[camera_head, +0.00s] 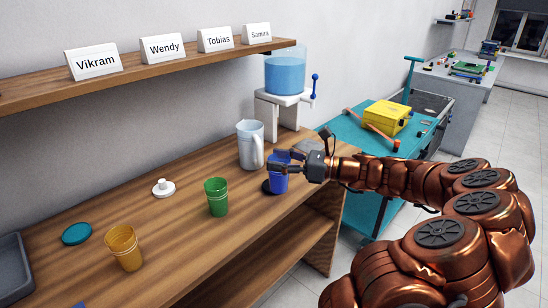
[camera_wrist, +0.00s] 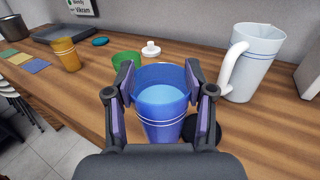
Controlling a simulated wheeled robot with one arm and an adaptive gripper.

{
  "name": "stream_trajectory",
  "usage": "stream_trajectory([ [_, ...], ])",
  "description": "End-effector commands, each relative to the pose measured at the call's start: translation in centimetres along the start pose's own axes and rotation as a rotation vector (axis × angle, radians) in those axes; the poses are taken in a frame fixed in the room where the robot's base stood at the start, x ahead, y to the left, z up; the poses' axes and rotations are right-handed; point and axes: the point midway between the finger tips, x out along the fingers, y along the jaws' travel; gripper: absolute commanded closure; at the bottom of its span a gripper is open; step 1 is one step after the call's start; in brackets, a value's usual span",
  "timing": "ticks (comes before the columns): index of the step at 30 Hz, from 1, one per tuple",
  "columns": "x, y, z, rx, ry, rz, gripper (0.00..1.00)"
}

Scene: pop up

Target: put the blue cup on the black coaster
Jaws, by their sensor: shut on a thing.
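The blue cup (camera_head: 278,178) is upright near the right part of the wooden counter in the head view. It also shows in the wrist view (camera_wrist: 161,128), with light-blue liquid inside. My gripper (camera_head: 283,162) is shut on it, one finger on each side near the rim. The black coaster (camera_head: 266,187) lies at the cup's lower left in the head view. In the wrist view the coaster (camera_wrist: 208,133) shows behind the right finger, beside the cup, partly hidden. I cannot tell whether the cup's base touches the counter or overlaps the coaster.
A white pitcher (camera_head: 250,146) stands close to the cup. A green cup (camera_head: 217,197), a yellow cup (camera_head: 124,248), a white lid-like piece (camera_head: 163,187) and a teal disc (camera_head: 76,234) are on the counter (camera_head: 175,250). A water dispenser (camera_head: 285,75) stands behind.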

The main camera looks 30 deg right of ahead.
Motion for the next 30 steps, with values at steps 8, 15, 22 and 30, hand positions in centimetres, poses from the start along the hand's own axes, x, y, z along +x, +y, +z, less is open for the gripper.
stream_trajectory([
  [8,1.9,-3.9,-0.4,0.001,0.001,0.002,1.00],
  [15,3.0,-6.5,-0.7,-0.001,0.002,-0.001,1.00],
  [22,3.3,-7.0,-1.1,0.000,0.000,0.002,1.00],
  [30,3.3,-7.0,-3.9,0.001,-0.002,0.000,1.00],
])
